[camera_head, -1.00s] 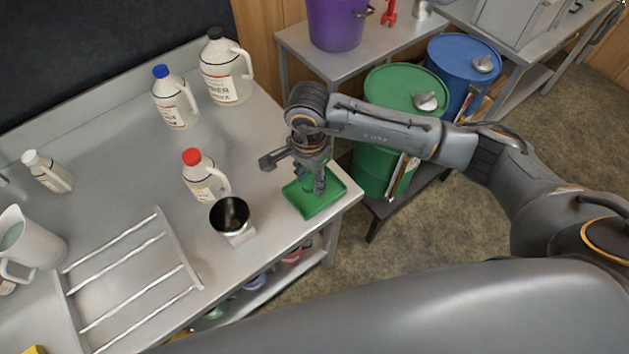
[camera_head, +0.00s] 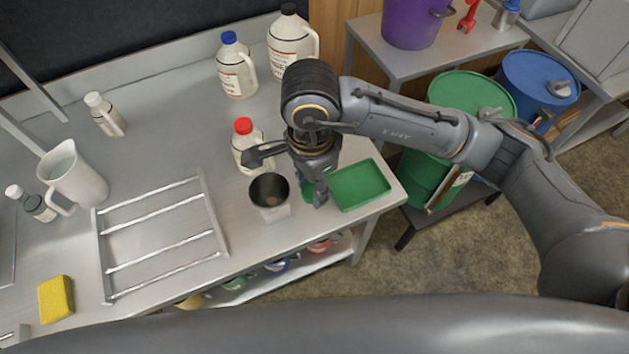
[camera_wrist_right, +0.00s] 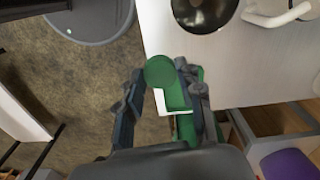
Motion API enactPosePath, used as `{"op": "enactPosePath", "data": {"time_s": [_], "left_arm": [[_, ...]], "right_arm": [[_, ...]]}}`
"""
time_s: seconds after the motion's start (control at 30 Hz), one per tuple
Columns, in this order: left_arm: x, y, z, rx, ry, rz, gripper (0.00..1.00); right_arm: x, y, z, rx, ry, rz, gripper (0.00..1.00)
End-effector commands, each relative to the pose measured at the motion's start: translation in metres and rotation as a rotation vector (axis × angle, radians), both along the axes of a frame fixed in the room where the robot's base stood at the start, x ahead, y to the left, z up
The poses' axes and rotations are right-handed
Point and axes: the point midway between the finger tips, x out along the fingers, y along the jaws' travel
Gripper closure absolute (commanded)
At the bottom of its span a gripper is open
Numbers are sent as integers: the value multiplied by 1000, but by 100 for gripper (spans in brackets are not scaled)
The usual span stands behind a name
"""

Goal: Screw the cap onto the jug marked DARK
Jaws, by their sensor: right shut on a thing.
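My right gripper (camera_head: 313,192) is shut on a green round cap (camera_wrist_right: 160,71), held over the table's front edge. In the head view a bit of green shows between its fingers. The green tray (camera_head: 372,187) lies just right of the gripper, at the table corner. Several jugs stand behind: a red-capped one (camera_head: 246,155), partly covered by my gripper, a blue-capped one (camera_head: 237,78) and a larger black-capped one (camera_head: 288,50). I cannot read DARK on any label. My left gripper is out of view.
A wire rack (camera_head: 165,235), white pitcher (camera_head: 77,177), small white-capped bottle (camera_head: 105,115) and yellow sponge (camera_head: 55,299) are further left.

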Motion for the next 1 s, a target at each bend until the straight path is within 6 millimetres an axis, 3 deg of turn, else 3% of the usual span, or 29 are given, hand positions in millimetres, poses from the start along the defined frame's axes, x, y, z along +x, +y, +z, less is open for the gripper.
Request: {"op": "enactPosePath", "data": {"time_s": [0.17, 0.27, 0.7, 0.8, 1.0], "left_arm": [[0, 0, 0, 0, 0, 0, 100], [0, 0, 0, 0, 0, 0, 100], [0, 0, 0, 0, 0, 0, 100], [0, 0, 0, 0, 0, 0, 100], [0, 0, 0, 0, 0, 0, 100]], "right_arm": [[1, -2, 0, 0, 0, 8, 73], [3, -13, 1, -2, 0, 62, 73], [8, -132, 21, -6, 2, 778, 73], [4, -151, 26, -5, 3, 910, 73], [-1, -168, 32, -2, 1, 1051, 73]]}}
